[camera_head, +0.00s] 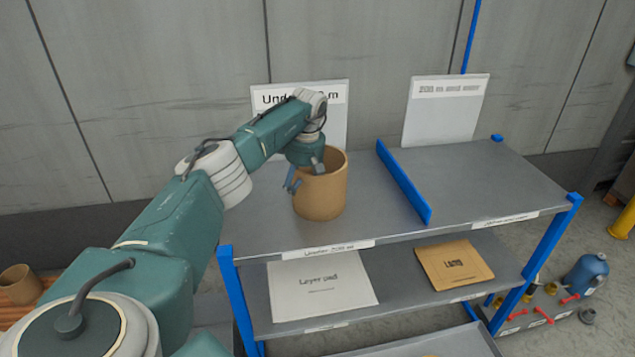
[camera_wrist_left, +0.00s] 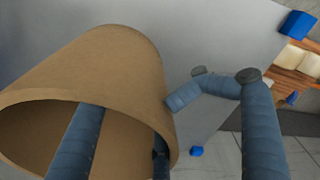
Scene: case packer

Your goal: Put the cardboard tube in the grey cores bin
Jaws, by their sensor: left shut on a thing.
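The cardboard tube (camera_head: 323,195) is a wide brown cylinder with an open top. It looks upright at the left section of the rack's top shelf; whether its base touches the shelf I cannot tell. My left gripper (camera_head: 298,175) is at its upper left rim, shut on its wall. My right gripper is not in view. I cannot make out a grey cores bin.
A blue divider (camera_head: 404,182) splits the top shelf (camera_head: 465,175); its right section is clear. Signs (camera_head: 445,110) stand behind. Below lie a layer pad sheet (camera_head: 320,285) and a brown sheet (camera_head: 455,265). Another brown tube (camera_head: 20,284) stands at far left on wooden slats.

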